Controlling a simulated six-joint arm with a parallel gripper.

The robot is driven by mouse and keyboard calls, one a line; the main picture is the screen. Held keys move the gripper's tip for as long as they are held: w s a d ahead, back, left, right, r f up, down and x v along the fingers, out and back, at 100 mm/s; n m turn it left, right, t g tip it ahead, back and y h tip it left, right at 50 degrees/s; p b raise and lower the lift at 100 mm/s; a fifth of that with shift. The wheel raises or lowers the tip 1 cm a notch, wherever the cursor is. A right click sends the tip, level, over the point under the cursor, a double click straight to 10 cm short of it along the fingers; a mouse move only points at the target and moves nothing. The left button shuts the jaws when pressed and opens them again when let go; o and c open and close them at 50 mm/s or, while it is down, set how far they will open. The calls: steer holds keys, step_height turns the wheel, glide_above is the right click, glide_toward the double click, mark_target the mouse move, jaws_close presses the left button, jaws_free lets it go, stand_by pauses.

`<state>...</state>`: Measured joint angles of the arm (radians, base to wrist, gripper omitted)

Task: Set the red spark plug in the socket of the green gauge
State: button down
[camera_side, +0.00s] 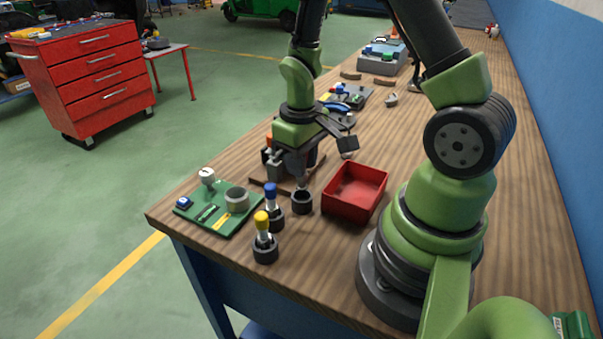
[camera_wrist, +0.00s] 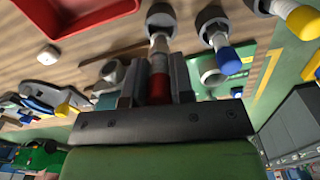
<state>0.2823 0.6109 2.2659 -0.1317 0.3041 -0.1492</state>
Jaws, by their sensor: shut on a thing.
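The red spark plug (camera_wrist: 158,86) is between my gripper's jaws in the wrist view, its white and metal end pointing toward a black round holder (camera_wrist: 160,16). In the side view my gripper (camera_side: 298,168) is over that black holder (camera_side: 302,202). The plug's end is at or just above the holder's mouth; I cannot tell if it is clear of it. The red part is mostly hidden by the jaws in the side view. The green gauge (camera_side: 206,219) lies to the left, with a grey ring-shaped socket (camera_side: 237,200). The gauge also shows partly in the wrist view (camera_wrist: 245,72).
A red tray (camera_side: 355,191) is right of my gripper. Tools and parts lie farther back on the bench.

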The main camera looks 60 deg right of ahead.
step_height(320, 180, up, 4)
steer(key=shift+r, duration=0.2)
steer(key=shift+w+r, duration=0.2)
steer(key=shift+r, duration=0.15)
steer(key=w+a+f, duration=0.2)
steer(key=w+a, duration=0.4)
steer(key=w, duration=0.5)
steer(key=shift+a+f, duration=0.1)
steer(key=shift+f, duration=3.15)
steer(key=shift+f, duration=0.4)
steer(key=c, duration=0.5)
jaws_free()
